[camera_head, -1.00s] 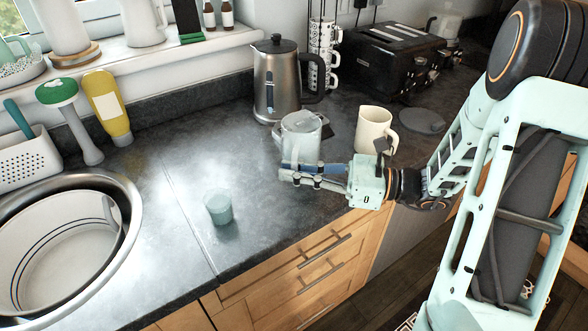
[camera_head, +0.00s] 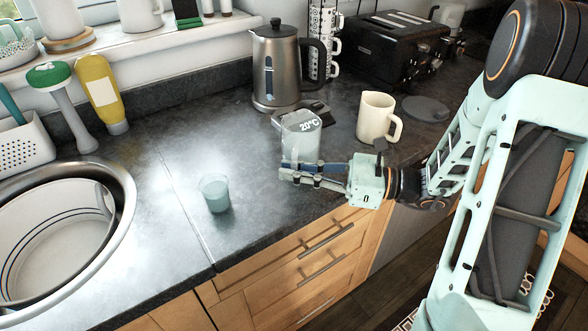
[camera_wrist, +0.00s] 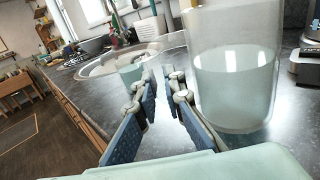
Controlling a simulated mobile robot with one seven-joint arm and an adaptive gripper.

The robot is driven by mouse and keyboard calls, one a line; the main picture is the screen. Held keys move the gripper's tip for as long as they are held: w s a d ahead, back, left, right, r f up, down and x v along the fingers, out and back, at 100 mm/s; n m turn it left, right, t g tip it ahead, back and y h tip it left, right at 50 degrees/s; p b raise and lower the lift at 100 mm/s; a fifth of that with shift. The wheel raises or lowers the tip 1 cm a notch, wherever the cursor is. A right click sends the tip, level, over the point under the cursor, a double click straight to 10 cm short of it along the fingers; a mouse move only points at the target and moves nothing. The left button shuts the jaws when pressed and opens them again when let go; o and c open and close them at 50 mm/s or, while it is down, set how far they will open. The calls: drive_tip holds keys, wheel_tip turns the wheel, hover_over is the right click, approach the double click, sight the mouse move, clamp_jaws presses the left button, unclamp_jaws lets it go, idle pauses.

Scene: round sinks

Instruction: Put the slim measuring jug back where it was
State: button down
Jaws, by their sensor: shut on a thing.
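The slim measuring jug (camera_head: 301,145) is a clear, straight-sided vessel with pale liquid in its lower part. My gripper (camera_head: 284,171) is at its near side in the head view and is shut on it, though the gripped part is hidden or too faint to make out. In the wrist view the jug (camera_wrist: 236,75) looms close, right of my fingertips (camera_wrist: 163,86), and looks upright. Its base shows against the dark worktop; I cannot tell whether it touches. The white mark "20°C" shows at the jug's upper part in the head view.
A small translucent cup (camera_head: 214,195) stands left on the worktop, near the round sink (camera_head: 128,215). A steel kettle (camera_head: 276,70), a dark flat device (camera_head: 314,106), a cream jug (camera_head: 377,117) and a black toaster (camera_head: 388,50) stand behind. Worktop between cup and jug is clear.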

drive_tip(key=shift+f+b, duration=0.35)
drive_tip(key=shift+f, duration=0.2)
drive_tip(key=c, duration=2)
unclamp_jaws()
drive_tip(key=shift+o, duration=0.2)
drive_tip(key=shift+d, duration=0.1)
